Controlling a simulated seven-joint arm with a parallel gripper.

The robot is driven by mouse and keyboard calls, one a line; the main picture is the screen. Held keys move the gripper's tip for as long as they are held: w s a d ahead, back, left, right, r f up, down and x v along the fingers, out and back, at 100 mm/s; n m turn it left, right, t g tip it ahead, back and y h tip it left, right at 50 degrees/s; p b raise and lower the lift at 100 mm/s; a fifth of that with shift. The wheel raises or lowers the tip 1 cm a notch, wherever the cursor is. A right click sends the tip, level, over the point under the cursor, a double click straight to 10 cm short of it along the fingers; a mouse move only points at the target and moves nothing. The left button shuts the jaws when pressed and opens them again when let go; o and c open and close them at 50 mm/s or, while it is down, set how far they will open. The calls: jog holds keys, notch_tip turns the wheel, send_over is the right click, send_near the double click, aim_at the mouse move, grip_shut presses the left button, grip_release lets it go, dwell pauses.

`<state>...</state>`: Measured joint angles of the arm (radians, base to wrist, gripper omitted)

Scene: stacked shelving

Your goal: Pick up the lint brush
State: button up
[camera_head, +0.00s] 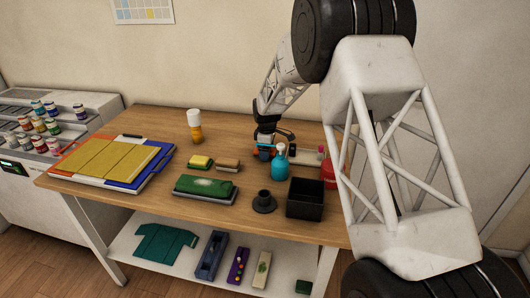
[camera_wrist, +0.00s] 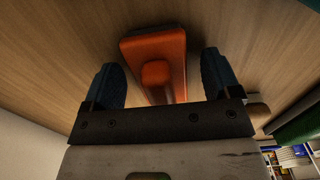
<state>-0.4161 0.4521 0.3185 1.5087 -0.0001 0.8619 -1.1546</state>
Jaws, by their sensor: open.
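An orange object that looks like the lint brush lies on the wooden table (camera_head: 140,122). In the wrist view the orange brush (camera_wrist: 152,48) has a wide body with a narrower raised part pointing toward my gripper. My gripper (camera_wrist: 160,72) is open, with one blue fingertip on each side of the brush and visible gaps. In the head view my gripper (camera_head: 265,148) is low over the back right of the table, and only a small bit of orange (camera_head: 265,158) shows beneath it. The rest of the brush is hidden there.
A teal bottle (camera_head: 280,167) stands just right of my gripper, with a red bottle (camera_head: 328,172) farther right. A black box (camera_head: 305,203) and dark round stand (camera_head: 263,203) are in front. A green-topped block (camera_head: 205,187) and brown block (camera_head: 228,165) lie left.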

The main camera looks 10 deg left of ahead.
jog(key=shift+c, duration=0.5)
jog(key=c, duration=0.9)
jog(key=shift+r, duration=0.15)
notch_tip(320, 180, up, 10)
jog(key=shift+f, duration=0.15)
dwell(0.4)
